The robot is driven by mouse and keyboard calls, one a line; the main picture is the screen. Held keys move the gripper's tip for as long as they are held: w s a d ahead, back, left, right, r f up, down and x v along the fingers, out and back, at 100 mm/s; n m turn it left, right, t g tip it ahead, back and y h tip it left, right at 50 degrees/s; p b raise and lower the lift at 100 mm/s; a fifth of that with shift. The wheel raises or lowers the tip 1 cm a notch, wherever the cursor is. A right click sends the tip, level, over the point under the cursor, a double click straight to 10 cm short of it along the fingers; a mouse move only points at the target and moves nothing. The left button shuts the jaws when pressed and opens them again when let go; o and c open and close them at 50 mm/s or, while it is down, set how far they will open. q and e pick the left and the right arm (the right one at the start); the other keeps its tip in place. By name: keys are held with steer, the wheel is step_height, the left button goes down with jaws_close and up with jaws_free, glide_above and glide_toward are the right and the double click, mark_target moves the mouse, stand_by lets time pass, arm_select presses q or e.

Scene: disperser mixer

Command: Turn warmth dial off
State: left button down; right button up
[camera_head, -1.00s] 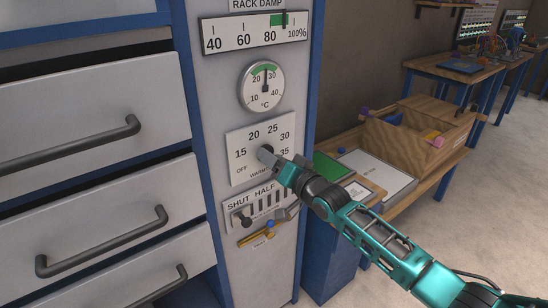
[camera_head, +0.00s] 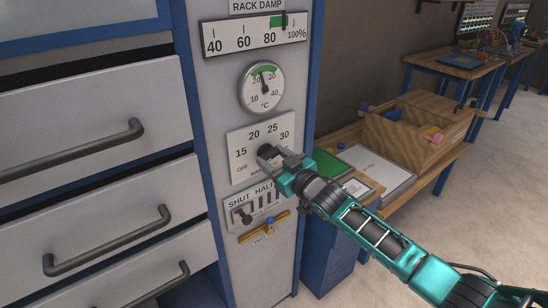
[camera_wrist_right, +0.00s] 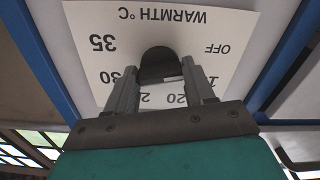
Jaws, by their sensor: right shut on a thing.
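The warmth dial's white plate (camera_head: 246,146) is on the grey panel, marked OFF, 15, 20, 25, 30 and, in the right wrist view, 35. The dark round dial knob (camera_wrist_right: 160,66) sits in the middle of the plate. My right gripper (camera_head: 266,154) reaches in from the lower right and is shut on the knob, one finger on each side of it. In the head view the gripper hides part of the knob and the plate's lower right. My left gripper is not in view.
Above the plate are a round °C gauge (camera_head: 261,87) and a rack damp scale (camera_head: 255,33). Below it are a SHUT/HALF lever plate (camera_head: 243,214) and a brass-coloured handle (camera_head: 264,228). Drawers with bar handles (camera_head: 107,239) stand left; a bench with a wooden box (camera_head: 400,140) stands right.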

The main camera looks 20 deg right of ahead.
steer(key=shift+n, duration=0.9)
steer(key=o, duration=1)
steer(key=shift+o, duration=0.2)
steer(key=v, duration=1.3)
steer(key=shift+p, duration=0.35)
steer(key=s+a+f+m+g+h, duration=0.2)
steer(key=s+f+m+g, duration=0.1)
steer(key=s+f, duration=0.6)
steer(key=s+a+f+m+g+h, duration=0.2)
steer(key=s+a+f+g, duration=0.1)
steer(key=s+f, duration=0.6)
steer(key=s, duration=0.2)
steer(key=shift+s+a+f+m, duration=0.2)
steer(key=shift+s+f+m, duration=0.1)
steer(key=shift+m, duration=0.1)
